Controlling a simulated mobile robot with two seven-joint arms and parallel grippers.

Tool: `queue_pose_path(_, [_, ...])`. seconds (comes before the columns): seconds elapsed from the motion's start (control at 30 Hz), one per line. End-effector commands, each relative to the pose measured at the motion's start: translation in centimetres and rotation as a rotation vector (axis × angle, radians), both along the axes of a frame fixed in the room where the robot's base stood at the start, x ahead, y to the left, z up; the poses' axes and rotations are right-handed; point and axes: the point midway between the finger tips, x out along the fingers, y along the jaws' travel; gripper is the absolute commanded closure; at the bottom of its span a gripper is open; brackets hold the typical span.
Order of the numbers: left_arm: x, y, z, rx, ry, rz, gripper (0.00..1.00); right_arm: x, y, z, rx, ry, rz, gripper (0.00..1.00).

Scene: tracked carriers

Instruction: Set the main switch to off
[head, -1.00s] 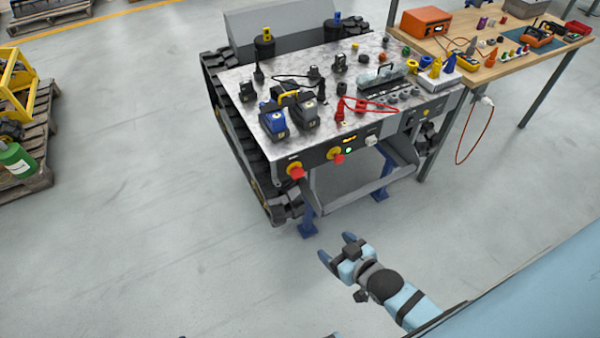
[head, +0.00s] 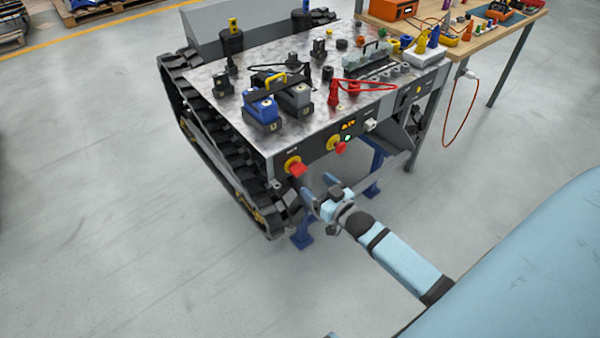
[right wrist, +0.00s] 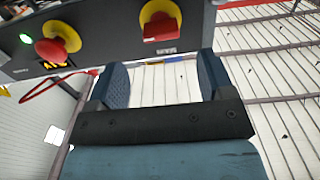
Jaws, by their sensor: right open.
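The main switch (head: 295,167) is a red handle on a yellow round plate, at the left end of the carrier's dark front panel. In the right wrist view the switch (right wrist: 160,27) is at the top, with its red grip seen as a block; I cannot tell its set position for certain. My right gripper (head: 318,190) is open and empty, just below and in front of the panel, apart from the switch. In the right wrist view its two fingers (right wrist: 162,72) stand wide apart below the switch. My left gripper is not in view.
A red mushroom button (head: 340,147) on yellow sits right of the switch, near a lit green lamp (head: 348,138). The carrier's black track (head: 215,150) runs along the left. A wooden table (head: 470,45) adjoins at right. The floor in front is clear.

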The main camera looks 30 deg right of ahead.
Motion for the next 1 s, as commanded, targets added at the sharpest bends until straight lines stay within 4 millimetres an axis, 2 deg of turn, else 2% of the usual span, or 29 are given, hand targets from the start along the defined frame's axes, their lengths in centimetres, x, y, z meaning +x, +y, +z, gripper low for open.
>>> queue_pose_path(0.1, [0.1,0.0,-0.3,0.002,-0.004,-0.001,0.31,2.8,0.2,0.0,-0.001,-0.003,0.001,0.26])
queue_pose_path(0.33, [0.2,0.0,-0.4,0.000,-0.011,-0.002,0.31,6.3,0.5,-0.1,0.000,0.000,0.001,0.26])
queue_pose_path(0.5, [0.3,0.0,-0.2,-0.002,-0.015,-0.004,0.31,7.4,0.7,-0.1,0.000,0.001,0.001,0.26])
queue_pose_path(0.8, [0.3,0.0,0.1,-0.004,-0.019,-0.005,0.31,7.6,0.7,-0.1,0.000,0.001,0.001,0.26])
queue_pose_path(1.0, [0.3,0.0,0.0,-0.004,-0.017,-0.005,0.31,7.6,0.7,-0.1,0.000,0.001,0.001,0.72])
